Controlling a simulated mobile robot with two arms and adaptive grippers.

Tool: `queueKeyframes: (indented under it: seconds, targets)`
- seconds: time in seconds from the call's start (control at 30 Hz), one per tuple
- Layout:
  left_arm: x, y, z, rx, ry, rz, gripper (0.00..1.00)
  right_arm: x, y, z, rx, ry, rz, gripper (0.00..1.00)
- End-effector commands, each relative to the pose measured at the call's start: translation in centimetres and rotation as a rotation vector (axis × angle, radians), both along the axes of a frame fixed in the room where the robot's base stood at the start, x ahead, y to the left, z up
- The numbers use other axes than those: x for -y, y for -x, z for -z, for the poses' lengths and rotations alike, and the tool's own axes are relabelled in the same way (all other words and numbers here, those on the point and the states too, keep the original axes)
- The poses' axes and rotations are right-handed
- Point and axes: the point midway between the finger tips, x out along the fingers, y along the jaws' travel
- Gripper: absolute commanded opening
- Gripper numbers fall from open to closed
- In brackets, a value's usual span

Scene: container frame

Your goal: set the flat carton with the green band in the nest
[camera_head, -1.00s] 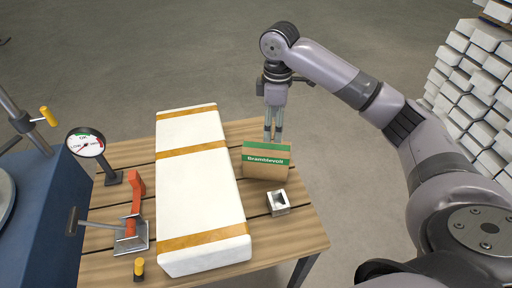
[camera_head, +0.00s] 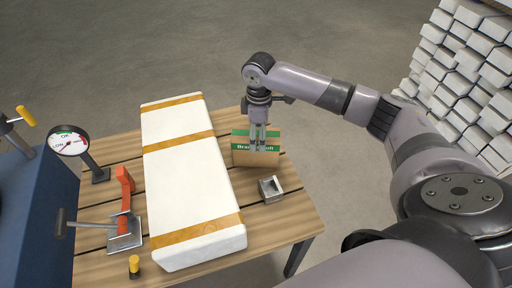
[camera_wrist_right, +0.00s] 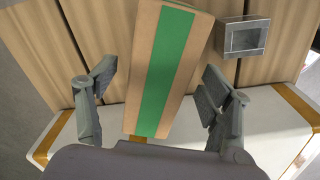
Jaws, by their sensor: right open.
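The flat carton with the green band (camera_head: 243,157) stands upright on the wooden table, right of the long white block. My right gripper (camera_head: 258,148) is over the carton and hides part of its band and lettering. In the right wrist view the carton's brown and green face (camera_wrist_right: 163,70) lies between the two spread fingers (camera_wrist_right: 155,82), with gaps on both sides. A small grey open-topped square holder (camera_head: 270,190), which looks like the nest, sits empty in front of the carton; it also shows in the right wrist view (camera_wrist_right: 243,38). My left gripper is out of view.
The long white block with orange bands (camera_head: 190,180) fills the table's middle. Left of it are a red-handled clamp (camera_head: 124,205), a dial gauge (camera_head: 69,143) and a yellow-topped peg (camera_head: 134,267). White blocks (camera_head: 465,70) are stacked at the far right.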

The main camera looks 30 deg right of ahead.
Motion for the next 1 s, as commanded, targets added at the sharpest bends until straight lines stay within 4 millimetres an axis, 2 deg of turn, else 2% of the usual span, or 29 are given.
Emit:
queueKeyframes:
  seconds: [0.3,0.63,1.0]
  targets:
    - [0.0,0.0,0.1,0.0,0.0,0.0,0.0,-0.6,-0.5,4.4,-0.003,0.0,-0.001,0.73]
    - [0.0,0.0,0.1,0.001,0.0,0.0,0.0,-0.5,-0.5,5.0,-0.001,0.001,-0.002,0.73]
    - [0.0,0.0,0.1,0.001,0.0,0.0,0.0,-0.5,-0.5,4.9,-0.001,0.001,-0.001,0.48]
